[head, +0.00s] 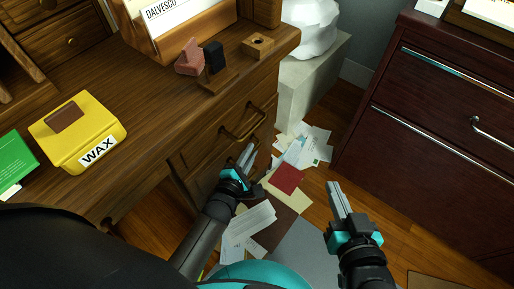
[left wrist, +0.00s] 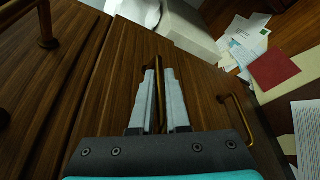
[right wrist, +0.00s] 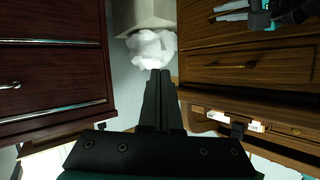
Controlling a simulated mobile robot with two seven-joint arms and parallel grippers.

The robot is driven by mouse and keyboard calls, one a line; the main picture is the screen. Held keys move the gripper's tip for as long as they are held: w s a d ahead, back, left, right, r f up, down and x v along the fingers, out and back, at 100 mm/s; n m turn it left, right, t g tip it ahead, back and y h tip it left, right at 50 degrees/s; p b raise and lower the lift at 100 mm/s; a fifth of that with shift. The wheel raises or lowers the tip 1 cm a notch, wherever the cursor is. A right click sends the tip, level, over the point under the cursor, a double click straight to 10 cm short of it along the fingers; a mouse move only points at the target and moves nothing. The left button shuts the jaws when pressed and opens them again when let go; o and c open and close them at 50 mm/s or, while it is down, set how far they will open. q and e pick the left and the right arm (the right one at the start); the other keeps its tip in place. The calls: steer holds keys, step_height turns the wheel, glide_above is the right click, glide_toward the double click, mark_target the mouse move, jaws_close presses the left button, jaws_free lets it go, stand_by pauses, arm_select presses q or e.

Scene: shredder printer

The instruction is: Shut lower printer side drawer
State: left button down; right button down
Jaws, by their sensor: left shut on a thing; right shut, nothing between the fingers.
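The desk (head: 190,130) has a stack of wooden drawers with brass handles on its right side. In the head view, an upper drawer's brass handle (head: 242,122) is clear, while the drawer below it is partly hidden by my left arm. My left gripper (head: 249,153) is at this lower part; in the left wrist view it (left wrist: 159,100) is shut on a brass handle (left wrist: 158,68) of the middle drawer front (left wrist: 115,80). Another handle (left wrist: 238,118) shows to its right. I cannot tell how far out this drawer is. My right gripper (head: 336,197) is shut and empty, apart from the desk.
A dark red cabinet (head: 430,110) with a metal handle stands at the right. Papers and a red folder (head: 286,179) lie on the floor between. A yellow wax box (head: 78,135) and stamps (head: 190,57) are on the desk. A pale block (head: 312,85) stands behind it.

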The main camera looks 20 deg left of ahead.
arm_select(q)
steer(key=shift+w+a, duration=0.2)
steer(key=shift+a, duration=0.2)
steer(key=c, duration=0.9)
jaws_free()
steer(key=shift+s, duration=0.1)
arm_select(e)
steer(key=shift+w+d+f+g, duration=0.2)
steer(key=shift+w+d+g, duration=0.1)
steer(key=shift+w, duration=0.05)
arm_select(q)
steer(key=shift+s, duration=0.1)
arm_select(e)
steer(key=shift+d, duration=0.1)
